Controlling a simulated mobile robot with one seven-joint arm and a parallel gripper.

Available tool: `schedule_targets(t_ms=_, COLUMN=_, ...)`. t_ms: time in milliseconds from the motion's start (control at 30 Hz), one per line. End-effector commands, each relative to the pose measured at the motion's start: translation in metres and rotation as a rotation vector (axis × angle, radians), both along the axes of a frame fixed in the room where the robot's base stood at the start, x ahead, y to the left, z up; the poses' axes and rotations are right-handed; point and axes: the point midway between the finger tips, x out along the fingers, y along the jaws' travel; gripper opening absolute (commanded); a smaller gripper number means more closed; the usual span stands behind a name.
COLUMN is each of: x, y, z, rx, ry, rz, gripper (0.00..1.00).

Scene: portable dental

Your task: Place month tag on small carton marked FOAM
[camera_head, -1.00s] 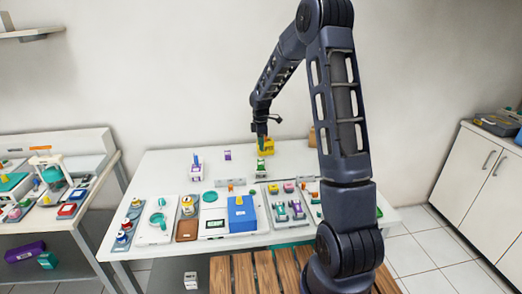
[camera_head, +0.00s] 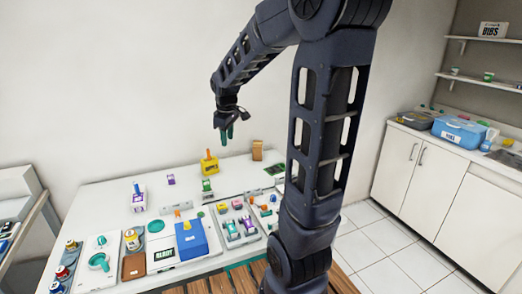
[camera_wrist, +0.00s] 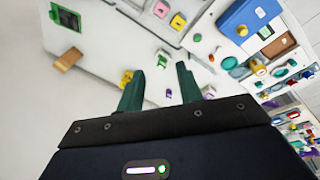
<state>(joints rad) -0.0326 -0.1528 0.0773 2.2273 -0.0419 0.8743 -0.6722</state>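My gripper (camera_head: 226,136) is raised in the air above the back of the white table (camera_head: 105,212). In the wrist view my gripper (camera_wrist: 160,85) shows two green fingers apart with nothing between them. A yellow holder (camera_head: 209,164) stands on the table below my gripper. It also shows in the wrist view (camera_wrist: 126,78). A small purple-faced piece (camera_head: 171,180) and a small green-and-white piece (camera_head: 207,186) stand near it. I cannot read any piece as the month tag or as the carton marked FOAM.
A brown block (camera_head: 257,150) stands at the table's back right. A blue box (camera_head: 191,240), a pad reading READY (camera_head: 165,254) and a grey tray (camera_head: 237,226) fill the front. White cabinets (camera_head: 429,178) stand at the right, with shelves above; floor lies between.

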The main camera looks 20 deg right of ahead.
Motion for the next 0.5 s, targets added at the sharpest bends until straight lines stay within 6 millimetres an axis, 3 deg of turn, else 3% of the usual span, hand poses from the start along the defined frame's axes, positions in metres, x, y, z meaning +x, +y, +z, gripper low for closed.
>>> schedule_targets(t_ms=200, x=-0.058, y=-0.016, z=0.026, rx=0.045, ry=-0.06, rz=-0.196, gripper=0.36)
schedule_targets(t_ms=500, x=-0.136, y=-0.032, z=0.042, rx=0.131, ry=-0.132, rz=-0.466, gripper=0.36)
